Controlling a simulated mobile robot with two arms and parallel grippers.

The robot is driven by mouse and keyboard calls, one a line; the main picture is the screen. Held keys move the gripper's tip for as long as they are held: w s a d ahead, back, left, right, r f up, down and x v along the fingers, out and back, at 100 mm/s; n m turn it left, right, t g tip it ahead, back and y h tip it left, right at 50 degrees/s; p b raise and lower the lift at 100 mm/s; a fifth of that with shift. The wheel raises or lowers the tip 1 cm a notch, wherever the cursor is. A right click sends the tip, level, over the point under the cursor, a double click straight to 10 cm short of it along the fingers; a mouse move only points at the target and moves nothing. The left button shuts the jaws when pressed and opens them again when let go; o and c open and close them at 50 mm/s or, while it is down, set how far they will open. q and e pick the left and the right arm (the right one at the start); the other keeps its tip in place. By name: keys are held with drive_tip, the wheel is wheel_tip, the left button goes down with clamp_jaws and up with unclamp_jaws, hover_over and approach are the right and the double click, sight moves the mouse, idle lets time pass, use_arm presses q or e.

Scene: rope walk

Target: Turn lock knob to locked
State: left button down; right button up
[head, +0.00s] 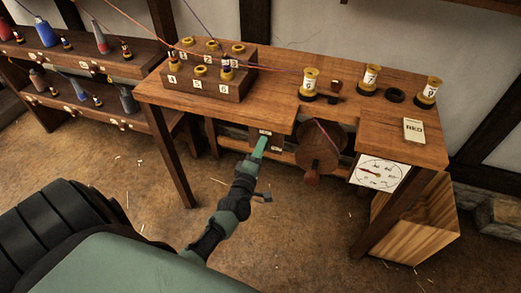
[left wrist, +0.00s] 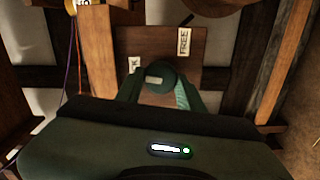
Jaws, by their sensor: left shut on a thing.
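The lock knob (left wrist: 158,76) is a round, dark green piece on a brown wooden panel (left wrist: 160,38), with a pale mark on its face. It sits between the fingers of my left gripper (left wrist: 160,92), which is shut on it. A white label reading FREE (left wrist: 184,42) is up and right of the knob. A second label (left wrist: 134,65), partly hidden by a finger, is at its left. In the head view my left gripper (head: 260,146) reaches under the front edge of the workbench, and the knob is hidden there. My right gripper is not in view.
The wooden workbench (head: 290,115) carries a block with numbered spools (head: 208,88) and several yellow spools. A round wooden wheel (head: 318,150) and a white dial (head: 379,173) are right of my gripper. Bench legs stand either side. The floor in front is mostly clear.

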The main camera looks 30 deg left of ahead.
use_arm(q)
drive_tip(key=shift+f+n, duration=0.1)
drive_tip(key=shift+n, duration=0.8)
drive_tip(key=c, duration=0.9)
unclamp_jaws()
drive_tip(key=shift+c, duration=0.2)
drive_tip(key=v, duration=0.8)
drive_tip(key=shift+b, duration=0.4)
